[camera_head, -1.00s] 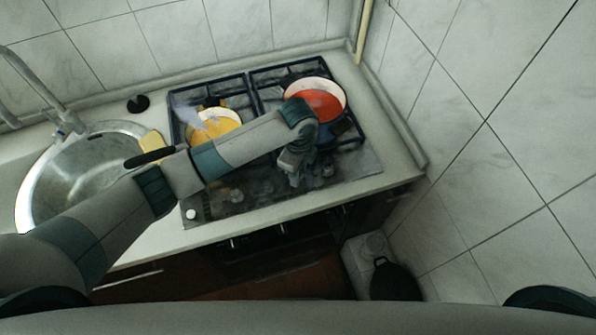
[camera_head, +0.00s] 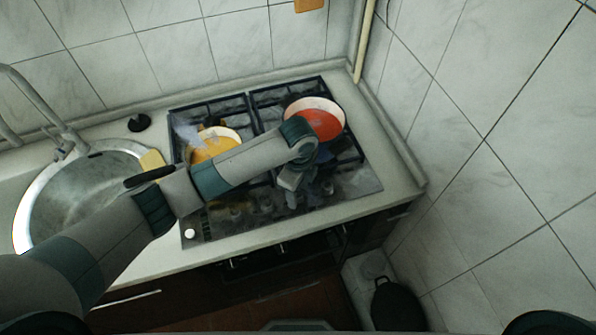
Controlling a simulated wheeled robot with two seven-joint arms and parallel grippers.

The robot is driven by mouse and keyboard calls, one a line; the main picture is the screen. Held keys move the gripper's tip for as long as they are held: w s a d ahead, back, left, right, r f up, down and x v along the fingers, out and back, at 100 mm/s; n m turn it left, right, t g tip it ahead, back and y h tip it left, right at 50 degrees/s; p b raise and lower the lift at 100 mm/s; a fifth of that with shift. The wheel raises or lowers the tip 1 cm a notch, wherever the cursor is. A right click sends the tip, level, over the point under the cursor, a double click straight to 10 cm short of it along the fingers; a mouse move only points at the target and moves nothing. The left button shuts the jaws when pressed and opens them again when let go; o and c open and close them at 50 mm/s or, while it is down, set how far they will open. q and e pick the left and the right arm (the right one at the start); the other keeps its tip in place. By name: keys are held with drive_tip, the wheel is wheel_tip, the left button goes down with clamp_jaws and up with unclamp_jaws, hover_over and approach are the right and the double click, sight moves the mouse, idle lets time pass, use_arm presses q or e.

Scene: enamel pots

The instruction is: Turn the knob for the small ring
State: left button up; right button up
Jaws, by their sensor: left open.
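The gas stove (camera_head: 352,184) is set in the counter, with a row of knobs along its front strip. One knob (camera_head: 327,187) shows just right of my left gripper, and other knobs (camera_head: 237,209) show dimly to the left. My left arm reaches across the stove from the left. My left gripper (camera_head: 291,200) points down at the front strip, with its jaws open. It is close over the knobs, but I cannot tell if it touches one. The burner rings are mostly hidden by the pots and my arm. My right gripper is out of view.
A red-filled pot (camera_head: 318,122) stands at the back right of the stove, and a yellow-filled pot (camera_head: 207,149) at the left. A sink (camera_head: 85,190) lies left. The tiled wall (camera_head: 480,170) bounds the right side.

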use_arm(q)
wheel_tip(320, 180, up, 17)
drive_tip(key=b, duration=0.4)
drive_tip(key=shift+f, duration=0.1)
idle(0.6)
